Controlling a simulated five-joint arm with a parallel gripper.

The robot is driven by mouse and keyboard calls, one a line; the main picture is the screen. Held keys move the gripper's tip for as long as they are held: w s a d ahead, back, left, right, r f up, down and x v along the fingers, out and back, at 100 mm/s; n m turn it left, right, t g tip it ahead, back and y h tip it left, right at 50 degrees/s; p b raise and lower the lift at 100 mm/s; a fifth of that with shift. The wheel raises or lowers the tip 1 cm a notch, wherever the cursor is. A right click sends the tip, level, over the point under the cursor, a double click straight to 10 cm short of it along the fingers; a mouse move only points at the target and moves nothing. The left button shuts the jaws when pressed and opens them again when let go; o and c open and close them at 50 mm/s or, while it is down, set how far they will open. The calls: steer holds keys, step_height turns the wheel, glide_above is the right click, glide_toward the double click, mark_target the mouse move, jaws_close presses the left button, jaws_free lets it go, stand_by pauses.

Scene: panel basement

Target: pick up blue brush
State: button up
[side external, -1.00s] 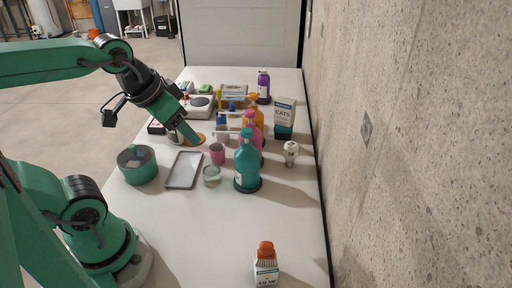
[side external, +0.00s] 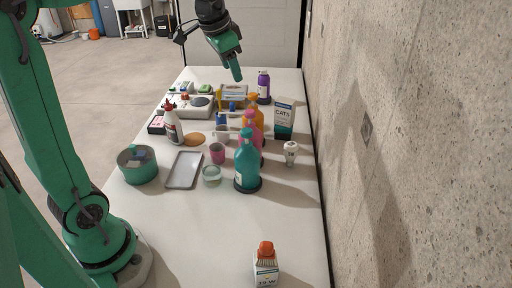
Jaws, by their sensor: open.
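My gripper (side external: 236,73) is raised over the far part of the white table, above and apart from the objects there. It is open, with nothing visible in it. A small blue thing (side external: 222,119) shows among the crowded items below it, beside the bottles and partly hidden. It may be the blue brush, but it is too small to tell. A green pot (side external: 138,178) at the table's left edge holds something blue-grey (side external: 138,154), whose kind I cannot make out.
Pink (side external: 250,119) and teal (side external: 246,170) pump bottles crowd the middle. A white-and-dark bottle (side external: 172,126) stands left, near a grey tray (side external: 184,171). A carton (side external: 284,118) stands by the concrete wall (side external: 410,130). The near table is mostly clear, except an orange-capped bottle (side external: 265,267).

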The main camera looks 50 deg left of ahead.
steer(key=w+a+f+m+g, duration=0.1)
steer(key=w+a+f, duration=0.2)
steer(key=w+a, duration=0.45)
steer(key=m+g, duration=0.2)
steer(key=m, duration=0.2)
glide_above(231, 103)
steer(key=f, duration=1.2)
steer(key=d+f, duration=0.1)
steer(key=f, duration=0.6)
steer(key=shift+s, duration=0.4)
steer(key=shift+a+f, duration=0.25)
steer(key=shift+f, duration=0.1)
steer(key=shift+w+a+f, duration=0.1)
steer(key=shift+w+f, duration=0.05)
steer(key=shift+f, duration=1.15)
steer(key=shift+w+a+f, duration=0.1)
steer(key=shift+w+f, duration=0.1)
steer(key=shift+f, duration=1.1)
steer(key=shift+w+f, duration=0.15)
steer(key=shift+f, duration=1.1)
